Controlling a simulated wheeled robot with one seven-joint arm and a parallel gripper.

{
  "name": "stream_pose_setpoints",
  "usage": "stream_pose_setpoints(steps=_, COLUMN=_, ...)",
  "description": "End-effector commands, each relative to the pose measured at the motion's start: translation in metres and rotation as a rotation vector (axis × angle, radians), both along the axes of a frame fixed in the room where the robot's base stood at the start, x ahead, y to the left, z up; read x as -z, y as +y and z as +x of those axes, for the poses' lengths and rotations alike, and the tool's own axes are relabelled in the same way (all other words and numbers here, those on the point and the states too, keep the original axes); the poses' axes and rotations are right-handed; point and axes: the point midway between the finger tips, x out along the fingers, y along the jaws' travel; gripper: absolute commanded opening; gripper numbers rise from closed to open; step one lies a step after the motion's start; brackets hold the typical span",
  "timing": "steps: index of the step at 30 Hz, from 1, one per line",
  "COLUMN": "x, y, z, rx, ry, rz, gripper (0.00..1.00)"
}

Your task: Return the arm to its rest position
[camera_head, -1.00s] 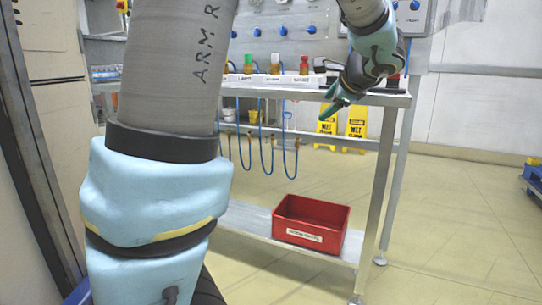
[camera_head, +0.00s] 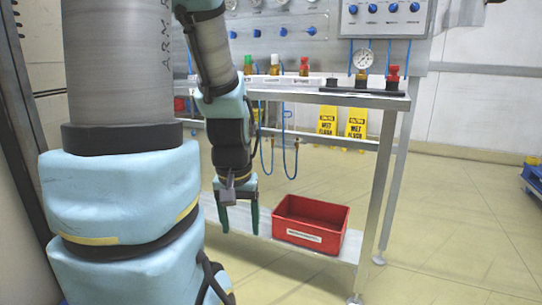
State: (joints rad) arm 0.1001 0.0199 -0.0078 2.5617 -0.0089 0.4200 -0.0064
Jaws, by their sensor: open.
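My gripper (camera_head: 240,221) hangs pointing down in front of the workbench, left of the red bin. Its two dark green fingers are apart, with nothing between them. My large upper arm link fills the left side of the view, and the forearm comes down from the top beside it.
Yellow wet floor signs (camera_head: 356,122) stand behind.

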Motion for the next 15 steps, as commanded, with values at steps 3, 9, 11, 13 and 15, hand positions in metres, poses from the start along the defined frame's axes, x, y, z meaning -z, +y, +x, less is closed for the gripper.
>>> stream_pose_setpoints(steps=3, x=-0.031, y=0.0, z=0.0, rx=0.002, ry=0.001, rz=0.001, gripper=0.69)
stream_pose_setpoints(steps=9, x=-0.074, y=0.0, z=0.0, rx=0.004, ry=0.001, rz=0.002, gripper=0.69)
stream_pose_setpoints(steps=11, x=-0.092, y=0.0, z=0.0, rx=0.005, ry=0.001, rz=0.002, gripper=0.69)
stream_pose_setpoints(steps=13, x=-0.116, y=0.0, z=0.0, rx=0.005, ry=0.001, rz=0.002, gripper=0.69)
stream_pose_setpoints(steps=15, x=-0.139, y=0.0, z=0.0, rx=0.005, ry=0.001, rz=0.002, gripper=0.69)
